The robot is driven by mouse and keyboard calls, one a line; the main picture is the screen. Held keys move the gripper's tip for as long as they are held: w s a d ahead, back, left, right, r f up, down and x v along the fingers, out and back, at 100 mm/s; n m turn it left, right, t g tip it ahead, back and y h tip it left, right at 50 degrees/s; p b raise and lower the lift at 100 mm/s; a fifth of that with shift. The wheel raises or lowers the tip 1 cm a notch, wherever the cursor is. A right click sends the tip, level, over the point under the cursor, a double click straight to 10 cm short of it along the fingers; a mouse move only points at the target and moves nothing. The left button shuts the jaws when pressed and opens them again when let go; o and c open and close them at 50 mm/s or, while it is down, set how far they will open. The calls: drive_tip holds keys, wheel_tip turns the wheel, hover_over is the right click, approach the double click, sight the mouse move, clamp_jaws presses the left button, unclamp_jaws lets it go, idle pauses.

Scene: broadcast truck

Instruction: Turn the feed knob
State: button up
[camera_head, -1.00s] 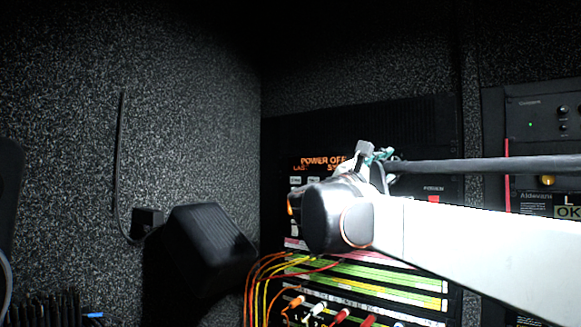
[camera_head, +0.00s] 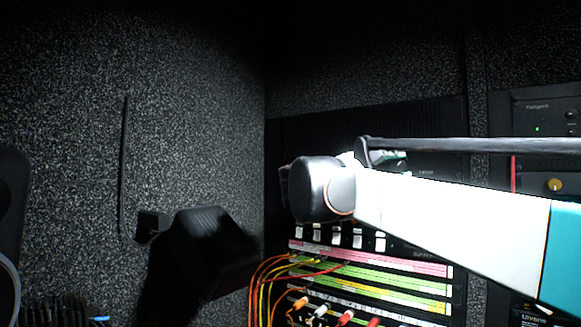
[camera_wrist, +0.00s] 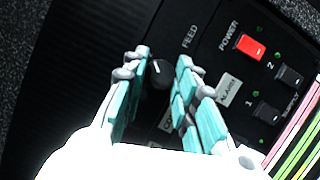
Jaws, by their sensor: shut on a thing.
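In the wrist view the feed knob (camera_wrist: 157,75), small, dark and round with a pale pointer line, sits on a black panel beside the printed label FEED (camera_wrist: 190,37). My gripper (camera_wrist: 163,60) has its teal-padded fingers on both sides of the knob and is shut on it. Part of the knob is dim between the fingers. In the head view my arm covers the knob and the gripper's fingertips.
A red power switch (camera_wrist: 250,47) and black rocker switches (camera_wrist: 290,76) are to the right of my fingers. Below the arm are a patch panel (camera_head: 420,287) and orange and yellow cables (camera_head: 262,283). A dark box-shaped object (camera_head: 215,250) is at the left.

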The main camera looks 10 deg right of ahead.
drive_tip(key=shift+w, duration=0.1)
drive_tip(key=o, duration=1)
drive_tip(key=shift+o, duration=0.2)
drive_tip(key=shift+r, duration=0.1)
